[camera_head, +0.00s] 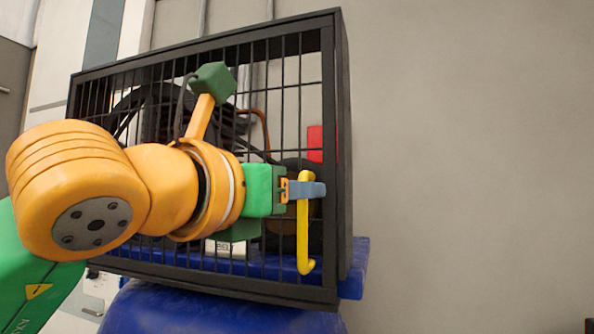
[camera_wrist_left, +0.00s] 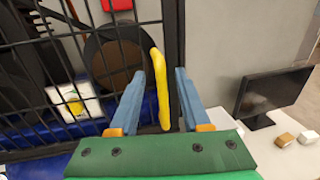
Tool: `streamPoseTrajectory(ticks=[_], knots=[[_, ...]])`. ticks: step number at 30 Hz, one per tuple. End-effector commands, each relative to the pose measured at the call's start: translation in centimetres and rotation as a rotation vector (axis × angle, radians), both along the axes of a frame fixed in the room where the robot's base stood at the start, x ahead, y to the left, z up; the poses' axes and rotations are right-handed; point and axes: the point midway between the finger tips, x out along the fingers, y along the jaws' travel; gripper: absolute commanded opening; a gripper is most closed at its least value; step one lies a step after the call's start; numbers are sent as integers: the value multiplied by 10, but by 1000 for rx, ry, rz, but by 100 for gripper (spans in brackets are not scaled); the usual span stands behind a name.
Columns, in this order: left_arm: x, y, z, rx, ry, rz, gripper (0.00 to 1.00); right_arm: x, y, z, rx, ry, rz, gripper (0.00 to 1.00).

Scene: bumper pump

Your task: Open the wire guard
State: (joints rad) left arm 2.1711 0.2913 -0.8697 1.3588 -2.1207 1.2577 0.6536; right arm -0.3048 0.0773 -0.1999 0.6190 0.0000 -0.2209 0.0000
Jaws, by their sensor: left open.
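The wire guard (camera_head: 331,100) is a black barred cage door in a dark frame, and it looks closed. A yellow upright handle (camera_head: 303,235) sits near its right edge. The handle also shows in the left wrist view (camera_wrist_left: 160,88), between the two blue-grey fingers. My left gripper (camera_head: 316,190) is at the handle's upper half, with its fingers open on either side of the handle. Whether a finger touches the handle, I cannot tell. My left arm hides much of the guard's middle. My right gripper is in neither view.
Behind the bars are dark round pump parts, a red block (camera_head: 315,143) and a white label box. The cage stands on a blue base (camera_head: 354,270). A plain wall (camera_head: 460,150) and free room lie to the right. The wrist view shows a monitor (camera_wrist_left: 272,92) on a white surface.

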Motion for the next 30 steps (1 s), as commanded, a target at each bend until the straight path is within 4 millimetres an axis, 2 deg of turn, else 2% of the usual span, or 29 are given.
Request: streamPoseTrajectory(ticks=[8,13,14,30], knots=[[5,-3,-1,0,0,-1,47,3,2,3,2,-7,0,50],[5,-3,-1,0,0,-1,4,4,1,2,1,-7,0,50],[5,-3,-1,0,0,-1,0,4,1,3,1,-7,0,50],[4,-3,-1,0,-1,-2,0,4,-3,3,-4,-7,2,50]])
